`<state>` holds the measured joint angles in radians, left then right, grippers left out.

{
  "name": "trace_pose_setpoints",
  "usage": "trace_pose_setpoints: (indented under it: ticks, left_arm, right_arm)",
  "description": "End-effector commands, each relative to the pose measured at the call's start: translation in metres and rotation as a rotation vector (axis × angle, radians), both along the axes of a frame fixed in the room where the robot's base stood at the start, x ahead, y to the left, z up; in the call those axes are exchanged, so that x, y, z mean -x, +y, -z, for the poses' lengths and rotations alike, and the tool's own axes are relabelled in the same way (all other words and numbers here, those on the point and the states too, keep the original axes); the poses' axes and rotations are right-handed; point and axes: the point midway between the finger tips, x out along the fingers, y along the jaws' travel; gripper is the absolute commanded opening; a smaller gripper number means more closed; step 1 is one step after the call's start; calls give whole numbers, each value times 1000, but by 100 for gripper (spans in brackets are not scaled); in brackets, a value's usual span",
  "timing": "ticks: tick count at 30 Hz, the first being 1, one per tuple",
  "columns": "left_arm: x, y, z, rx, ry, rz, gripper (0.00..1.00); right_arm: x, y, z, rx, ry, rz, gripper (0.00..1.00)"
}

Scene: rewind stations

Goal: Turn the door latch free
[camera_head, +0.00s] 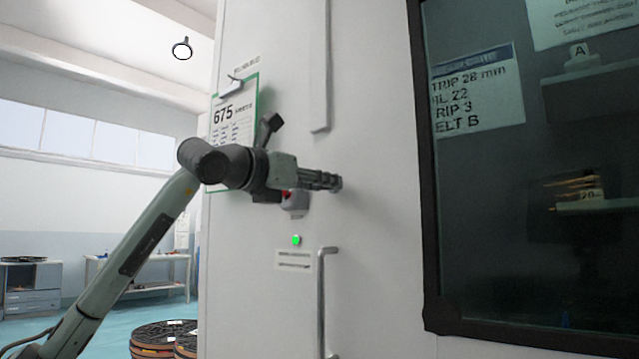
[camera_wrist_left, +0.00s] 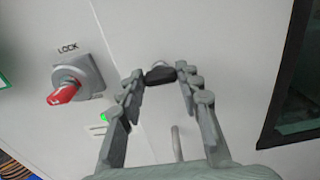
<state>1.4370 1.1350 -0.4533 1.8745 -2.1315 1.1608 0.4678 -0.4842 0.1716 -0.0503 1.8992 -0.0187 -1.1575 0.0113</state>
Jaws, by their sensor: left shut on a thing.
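The door latch (camera_wrist_left: 160,74) is a small black piece on the white cabinet front, seen between my fingertips in the left wrist view. My left gripper (camera_head: 335,182) reaches in from the left in the head view, its fingertips at the cabinet front. In the left wrist view its two fingers (camera_wrist_left: 159,72) meet the latch from both sides and are shut on it. In the head view the fingers hide the latch. How far the latch is turned cannot be told. My right gripper is in neither view.
A red knob (camera_wrist_left: 64,93) on a grey plate marked LOCK sits left of the latch. A green light (camera_head: 296,240) and a vertical handle (camera_head: 321,300) are below. A black-framed window (camera_head: 432,200) is at right; a clipboard sheet (camera_head: 236,112) hangs behind my arm.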

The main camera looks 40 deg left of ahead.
Motion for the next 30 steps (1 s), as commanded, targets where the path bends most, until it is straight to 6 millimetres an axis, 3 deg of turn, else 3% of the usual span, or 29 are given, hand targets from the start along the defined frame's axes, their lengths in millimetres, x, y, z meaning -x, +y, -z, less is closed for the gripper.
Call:
trace_pose_setpoints:
  ticks: [8, 17, 30]
  left_arm:
    - [0, 0, -1, -89, -7, -1, 5]
    - [0, -1, -1, -330, -25, -1, 5]
    - [0, -2, 0, -749, -57, 0, 5]
  right_arm:
    - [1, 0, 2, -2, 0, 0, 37]
    - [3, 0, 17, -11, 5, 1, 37]
    - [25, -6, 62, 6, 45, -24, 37]
